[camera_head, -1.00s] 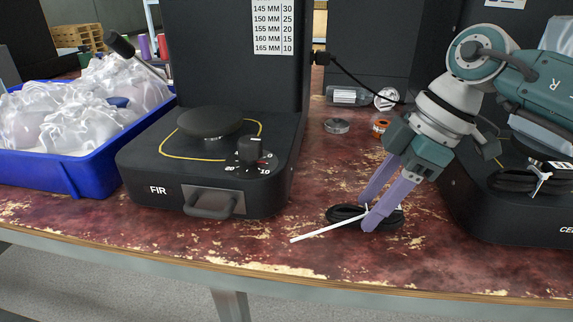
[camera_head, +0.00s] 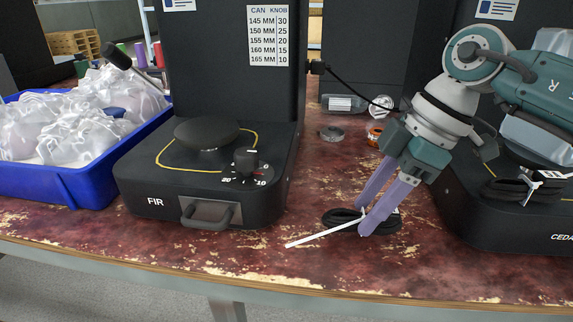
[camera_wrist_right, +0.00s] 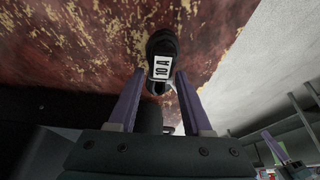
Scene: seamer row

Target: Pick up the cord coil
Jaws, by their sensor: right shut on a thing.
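The cord coil (camera_head: 390,227) is a flat black loop with a long white tie (camera_head: 318,235) sticking out to the left. It lies at the table's front, between the FIR machine and the machine at right. My right gripper (camera_head: 364,219) points down at it, its purple fingers on either side of part of the loop. In the right wrist view the coil (camera_wrist_right: 163,45) carries a white "10 A" label, and the fingers (camera_wrist_right: 160,82) are shut on its near part. I cannot see clear space under the coil.
The FIR machine (camera_head: 215,190) stands left of the coil, with a blue crate (camera_head: 60,185) of bagged items beyond. Another tied black coil (camera_head: 515,188) lies on the right machine. A grey roll (camera_head: 331,134) and an orange roll (camera_head: 374,136) sit behind. The front edge is close.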

